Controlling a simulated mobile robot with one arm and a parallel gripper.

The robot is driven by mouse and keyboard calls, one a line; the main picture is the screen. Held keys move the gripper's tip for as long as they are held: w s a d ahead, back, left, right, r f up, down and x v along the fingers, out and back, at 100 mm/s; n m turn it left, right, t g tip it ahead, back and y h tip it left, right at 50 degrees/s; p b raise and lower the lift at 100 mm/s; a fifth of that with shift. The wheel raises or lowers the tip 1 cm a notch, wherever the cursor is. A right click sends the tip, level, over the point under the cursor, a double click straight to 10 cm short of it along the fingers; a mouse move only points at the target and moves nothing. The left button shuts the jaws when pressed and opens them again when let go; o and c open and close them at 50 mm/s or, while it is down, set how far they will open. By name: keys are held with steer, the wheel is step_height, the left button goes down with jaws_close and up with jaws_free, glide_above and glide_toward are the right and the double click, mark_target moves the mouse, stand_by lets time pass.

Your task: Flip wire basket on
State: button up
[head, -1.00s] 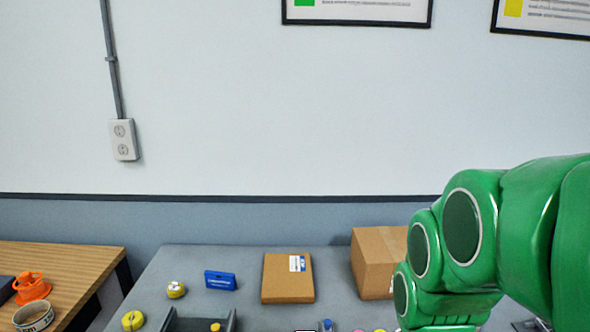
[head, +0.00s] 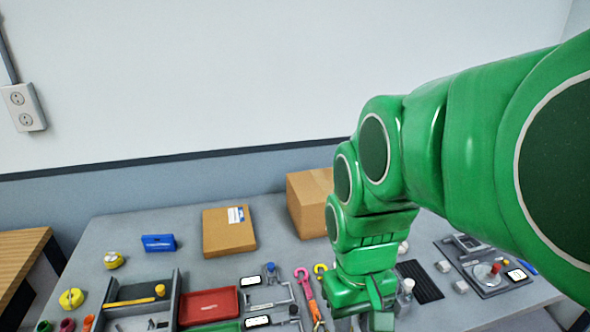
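I cannot pick out a wire basket with certainty in the head view. My green arm reaches in from the right, and its end with my gripper (head: 376,308) points down over the grey table (head: 150,215). The fingers are small and partly cut off at the bottom edge, so I cannot tell whether they are open or shut. A grey panel (head: 462,265) with a round clear part and a red piece (head: 495,268) lies on the table to the right of my gripper. My arm hides part of the table behind it.
A flat cardboard box (head: 229,232) and a taller carton (head: 309,202) stand at the back. A grey divided tray (head: 172,300), a red tray (head: 208,306), and pink and yellow hooks lie in front. A black ribbed mat (head: 420,281) is right of my gripper. A wooden table (head: 22,252) is at left.

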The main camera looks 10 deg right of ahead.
steer(key=w+d, duration=0.2)
steer(key=w+d+r, duration=0.1)
steer(key=w+d, duration=0.1)
steer(key=w, duration=0.1)
steer(key=shift+w+d+r, duration=0.1)
steer(key=shift+w+r, duration=0.05)
steer(key=shift+r, duration=0.05)
jaws_close()
steer(key=w+d+r, duration=0.1)
steer(key=w+d, duration=0.3)
steer(key=d, duration=0.5)
steer(key=w+d+r+t, duration=0.1)
steer(key=w+d, duration=0.3)
steer(key=d, duration=0.5)
steer(key=shift+w+d, duration=0.15)
steer(key=shift+w, duration=0.2)
